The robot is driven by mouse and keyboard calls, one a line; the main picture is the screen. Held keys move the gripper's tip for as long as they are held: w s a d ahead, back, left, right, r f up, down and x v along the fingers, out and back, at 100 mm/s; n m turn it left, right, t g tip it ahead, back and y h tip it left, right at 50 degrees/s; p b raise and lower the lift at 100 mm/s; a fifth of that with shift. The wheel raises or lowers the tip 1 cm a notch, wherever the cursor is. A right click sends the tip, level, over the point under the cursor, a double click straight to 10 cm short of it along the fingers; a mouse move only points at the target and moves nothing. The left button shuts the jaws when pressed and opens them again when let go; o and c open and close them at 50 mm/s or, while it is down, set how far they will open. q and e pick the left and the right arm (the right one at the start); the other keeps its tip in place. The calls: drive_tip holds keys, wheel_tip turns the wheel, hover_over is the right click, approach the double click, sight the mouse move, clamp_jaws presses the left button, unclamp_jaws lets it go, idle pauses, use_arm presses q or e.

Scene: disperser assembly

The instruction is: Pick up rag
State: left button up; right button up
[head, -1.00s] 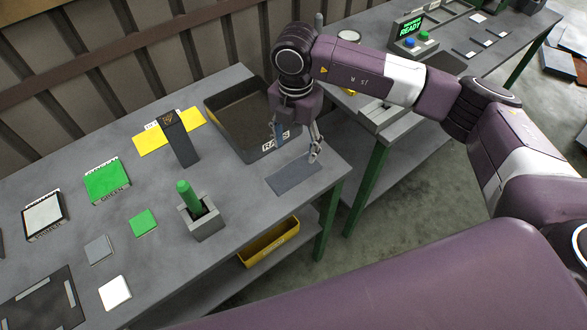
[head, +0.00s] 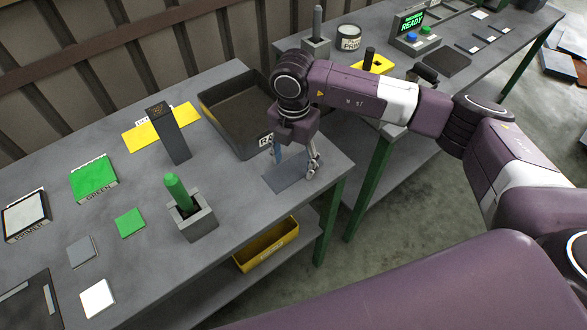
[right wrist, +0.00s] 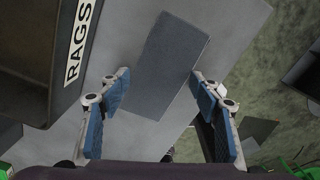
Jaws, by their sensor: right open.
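The rag is a flat dark grey rectangle (head: 287,181) on the table near its right front corner, beside a dark bin labelled RAGS (head: 226,125). My right gripper (head: 295,163) is over the rag, pointing down, open and empty. In the right wrist view the rag (right wrist: 168,62) lies flat between and ahead of the blue-padded fingers of the gripper (right wrist: 158,84). A small gap to the rag seems to remain; I cannot tell its exact height. The bin's wall (right wrist: 62,75) is left of the fingers. My left gripper is out of view.
A green-handled tool in a grey holder (head: 196,222), a dark upright block (head: 170,135) and several coloured squares stand or lie to the left. A yellow bin (head: 265,245) is on the lower shelf. A second table (head: 470,85) stands behind my right arm.

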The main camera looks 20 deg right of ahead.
drive_tip(key=shift+f, duration=0.25)
drive_tip(key=shift+s+r, duration=0.1)
drive_tip(key=c, duration=0.4)
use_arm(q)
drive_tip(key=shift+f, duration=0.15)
use_arm(e)
drive_tip(key=c, duration=1)
drive_tip(key=shift+s, duration=0.1)
clamp_jaws()
use_arm(q)
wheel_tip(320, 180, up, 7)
drive_tip(key=p, duration=0.7)
use_arm(e)
wheel_tip(320, 180, up, 12)
